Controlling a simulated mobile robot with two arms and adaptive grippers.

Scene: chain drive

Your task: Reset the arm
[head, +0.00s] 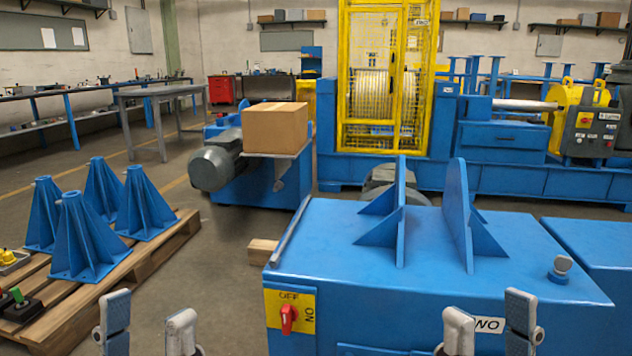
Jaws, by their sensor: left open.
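My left gripper (148,328) shows at the bottom left edge of the head view, its two grey fingers apart and nothing between them. It is in front of the pallet and left of the blue machine. My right gripper (489,330) shows at the bottom right, its fingers apart and empty, in front of the blue machine's front face. The blue machine (340,245) has upright ribbed plates on top. A red rotary switch (288,319) sits on its yellow OFF/ON plate at the front left corner. The lower parts of both grippers are cut off.
A wooden pallet (185,238) at left bears several blue pedestals (80,245). A cardboard box (276,127) sits on another blue machine behind. A yellow cage (365,70) and long blue machinery stand at the back. Bare floor (225,270) lies between pallet and machine.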

